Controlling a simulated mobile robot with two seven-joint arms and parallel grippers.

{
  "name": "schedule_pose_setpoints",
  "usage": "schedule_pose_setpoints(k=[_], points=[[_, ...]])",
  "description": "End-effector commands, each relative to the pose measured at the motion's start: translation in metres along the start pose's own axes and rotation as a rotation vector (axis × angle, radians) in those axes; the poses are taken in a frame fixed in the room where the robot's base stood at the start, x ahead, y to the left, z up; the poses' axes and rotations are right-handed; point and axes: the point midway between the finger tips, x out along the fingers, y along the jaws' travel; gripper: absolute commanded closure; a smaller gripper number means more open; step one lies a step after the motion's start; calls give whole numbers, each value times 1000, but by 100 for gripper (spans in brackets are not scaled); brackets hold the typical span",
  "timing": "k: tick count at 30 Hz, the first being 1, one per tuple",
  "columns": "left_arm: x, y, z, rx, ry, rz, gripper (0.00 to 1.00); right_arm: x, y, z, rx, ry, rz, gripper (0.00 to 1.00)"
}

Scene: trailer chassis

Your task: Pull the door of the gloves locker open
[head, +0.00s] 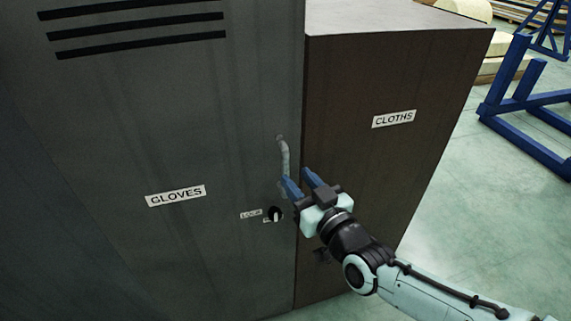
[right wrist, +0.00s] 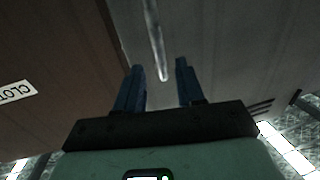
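The gloves locker door (head: 130,130) is a dark grey panel with a GLOVES label (head: 176,196). It looks shut. Its pale bar handle (head: 283,155) stands upright near the door's right edge. My right gripper (head: 296,180) is at the handle's lower end, with its blue fingers apart. In the right wrist view, the handle (right wrist: 156,40) lines up with the gap between the open fingers (right wrist: 158,75), and neither finger visibly touches it. The handle's lower end is partly hidden by a finger in the head view. My left gripper is not in view.
A small black knob with a pale lever (head: 275,214) sits below the handle, beside small labels. A brown cabinet labelled CLOTHS (head: 394,119) stands directly right of the locker. Blue steel frames (head: 530,110) stand at the right, with open green floor (head: 460,220) before them.

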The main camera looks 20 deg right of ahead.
Motion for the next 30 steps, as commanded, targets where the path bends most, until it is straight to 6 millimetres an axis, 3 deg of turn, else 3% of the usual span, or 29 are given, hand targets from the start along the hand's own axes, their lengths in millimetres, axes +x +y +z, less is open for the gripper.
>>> schedule_pose_setpoints(k=[3, 9, 22, 25, 26, 30], points=[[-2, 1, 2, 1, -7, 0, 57, 25, 0, 0, 1, -1, -1, 62], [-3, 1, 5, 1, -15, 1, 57, 52, 0, 0, 2, -1, 0, 62], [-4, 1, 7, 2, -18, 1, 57, 61, 0, 0, 0, 0, 0, 62], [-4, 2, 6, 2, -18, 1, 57, 61, 0, 0, 0, 0, 0, 94], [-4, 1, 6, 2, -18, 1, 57, 61, 0, 0, 0, 0, 0, 100], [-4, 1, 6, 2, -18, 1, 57, 61, 0, 0, 0, 0, 0, 100]])
